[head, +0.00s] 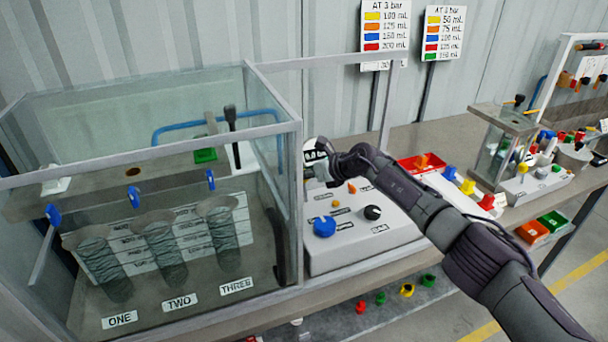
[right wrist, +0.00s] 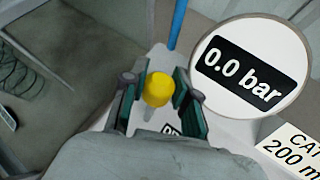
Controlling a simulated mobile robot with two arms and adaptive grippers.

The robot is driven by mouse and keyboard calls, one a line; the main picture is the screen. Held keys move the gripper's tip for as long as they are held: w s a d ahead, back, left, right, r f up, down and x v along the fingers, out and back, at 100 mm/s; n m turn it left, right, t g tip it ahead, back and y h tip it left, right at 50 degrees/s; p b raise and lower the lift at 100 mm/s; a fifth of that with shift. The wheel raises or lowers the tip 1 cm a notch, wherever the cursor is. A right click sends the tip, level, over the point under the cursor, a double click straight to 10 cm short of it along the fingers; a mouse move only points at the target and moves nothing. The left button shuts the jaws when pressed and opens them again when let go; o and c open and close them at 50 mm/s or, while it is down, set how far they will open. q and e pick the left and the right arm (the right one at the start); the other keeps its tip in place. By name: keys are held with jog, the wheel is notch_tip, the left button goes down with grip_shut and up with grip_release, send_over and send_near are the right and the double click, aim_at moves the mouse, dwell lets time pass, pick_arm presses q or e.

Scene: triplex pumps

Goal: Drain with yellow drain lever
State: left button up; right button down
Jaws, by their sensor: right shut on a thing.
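The yellow drain lever (right wrist: 158,89) shows in the right wrist view as a rounded yellow knob. My right gripper (right wrist: 158,104) has its green-padded fingers on either side of the knob and is shut on it. In the head view my right gripper (head: 326,172) is at the back left of the white control panel (head: 385,236), beside the glass tank, and it hides the lever. A round gauge (right wrist: 248,68) reading 0.0 bar stands close to the right of the gripper. My left gripper is not in view.
The glass tank (head: 290,126) with three ribbed cylinders, labelled ONE, TWO and THREE, stands on the left. A blue knob (head: 324,227) and a black knob (head: 372,213) are on the panel's front. More pumps and a red tray (head: 413,161) stand to the right.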

jog(key=c, duration=0.9)
grip_release()
jog(key=shift+a+r, duration=0.1)
jog(key=shift+o, duration=0.2)
jog(key=shift+w, duration=0.1)
jog(key=shift+s+d+r, duration=0.2)
jog(key=shift+d+r, duration=0.15)
jog(key=shift+d, duration=0.15)
jog(key=v, duration=0.6)
jog(key=shift+s, duration=0.45)
